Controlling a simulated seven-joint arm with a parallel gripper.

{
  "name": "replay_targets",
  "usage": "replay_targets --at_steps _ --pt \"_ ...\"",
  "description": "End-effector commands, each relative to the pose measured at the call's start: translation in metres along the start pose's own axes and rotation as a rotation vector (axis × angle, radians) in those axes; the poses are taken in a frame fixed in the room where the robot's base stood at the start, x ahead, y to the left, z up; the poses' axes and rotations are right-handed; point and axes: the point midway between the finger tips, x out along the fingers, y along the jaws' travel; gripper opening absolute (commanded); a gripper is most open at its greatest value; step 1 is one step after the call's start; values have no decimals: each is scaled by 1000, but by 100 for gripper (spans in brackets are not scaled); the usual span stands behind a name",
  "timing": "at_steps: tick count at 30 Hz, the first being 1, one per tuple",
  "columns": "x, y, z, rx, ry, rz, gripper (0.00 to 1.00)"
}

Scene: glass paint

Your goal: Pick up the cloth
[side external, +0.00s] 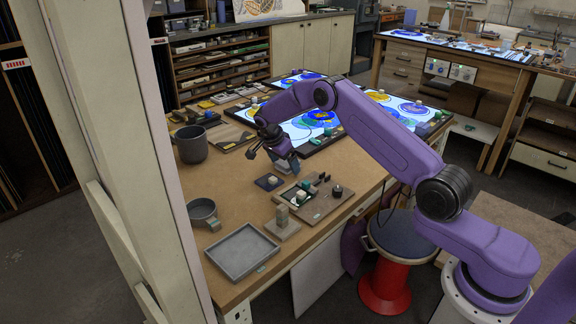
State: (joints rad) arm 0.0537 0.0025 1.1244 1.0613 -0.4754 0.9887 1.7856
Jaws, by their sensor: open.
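My gripper (268,156) hangs over the front part of the brown workbench (235,176), pointing down, with its jaws open. It is above and a little behind a small dark blue square (262,184) that lies flat on the bench with a small pale piece on it. I cannot tell whether this square is the cloth, and no other cloth is clear at this size. Nothing is clearly held between the fingers.
A grey pot (192,145), a small round pan (203,212) and an empty grey tray (241,252) stand along the left side. A board of small tools (318,205) lies at the right edge. Lit glass panels (310,120) are behind. A pale post blocks the far left.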

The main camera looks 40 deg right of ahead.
Motion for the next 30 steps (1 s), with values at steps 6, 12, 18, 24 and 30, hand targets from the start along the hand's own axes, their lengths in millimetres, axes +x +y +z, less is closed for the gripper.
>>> replay_targets --at_steps 6,12,18,24,30 --pt "1 0 0 0 0 -1 94" --pt "1 0 0 0 0 -1 38" --pt "1 0 0 0 0 -1 37" --pt "0 0 -1 1 0 -2 37" --pt "-12 -1 -5 2 0 -4 37"
